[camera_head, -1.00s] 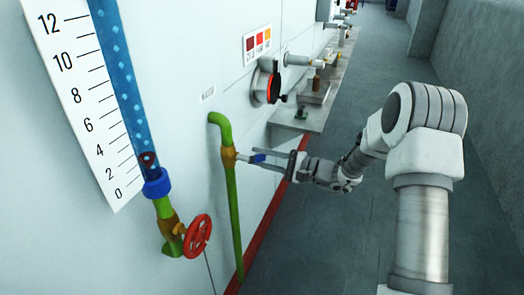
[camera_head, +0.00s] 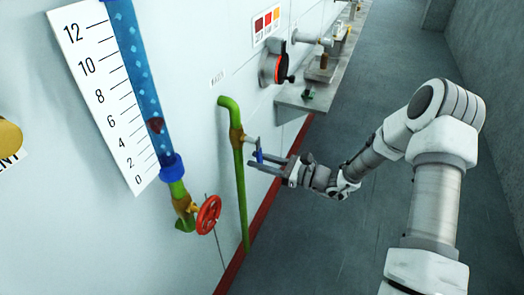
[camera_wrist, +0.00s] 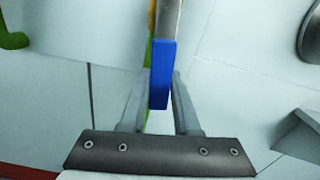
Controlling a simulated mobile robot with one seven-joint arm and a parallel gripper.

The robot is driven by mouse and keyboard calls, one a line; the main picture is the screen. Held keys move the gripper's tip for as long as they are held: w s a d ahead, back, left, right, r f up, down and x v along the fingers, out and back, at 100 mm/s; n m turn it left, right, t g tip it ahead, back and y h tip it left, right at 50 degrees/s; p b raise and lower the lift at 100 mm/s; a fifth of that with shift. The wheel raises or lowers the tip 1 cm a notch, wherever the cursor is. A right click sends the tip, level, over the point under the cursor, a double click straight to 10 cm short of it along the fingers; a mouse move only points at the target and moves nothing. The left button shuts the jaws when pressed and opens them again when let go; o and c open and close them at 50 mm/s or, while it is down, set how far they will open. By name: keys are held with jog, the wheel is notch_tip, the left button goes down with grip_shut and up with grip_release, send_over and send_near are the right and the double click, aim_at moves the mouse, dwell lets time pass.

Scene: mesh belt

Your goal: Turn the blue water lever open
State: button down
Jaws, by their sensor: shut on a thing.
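The blue water lever (camera_head: 260,156) sticks out from a brass valve (camera_head: 236,138) on a green pipe (camera_head: 239,190) at the wall. In the wrist view the blue lever (camera_wrist: 161,75) hangs between the two fingers, its end toward my palm. My gripper (camera_head: 254,153) is shut on the lever from the right; it also shows in the wrist view (camera_wrist: 160,98). In the wrist view the valve is mostly hidden behind the lever and its metal stem (camera_wrist: 169,18).
A clear blue tube (camera_head: 136,75) with a brown float (camera_head: 155,125) stands by a numbered scale (camera_head: 100,90). Below it is a red handwheel (camera_head: 208,214). A grey shelf (camera_head: 305,97) juts out farther along the wall. The floor (camera_head: 330,240) beside my arm is clear.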

jog(key=shift+s+a+m+p, duration=0.15)
jog(key=shift+s+m+p, duration=0.35)
jog(key=shift+m, duration=0.3)
jog(key=c, duration=0.6)
grip_release()
jog(key=shift+c, duration=0.2)
jog(key=v, duration=1.7)
jog(key=shift+d, duration=0.2)
jog(key=shift+s+p, duration=0.15)
jog(key=shift+p, duration=0.15)
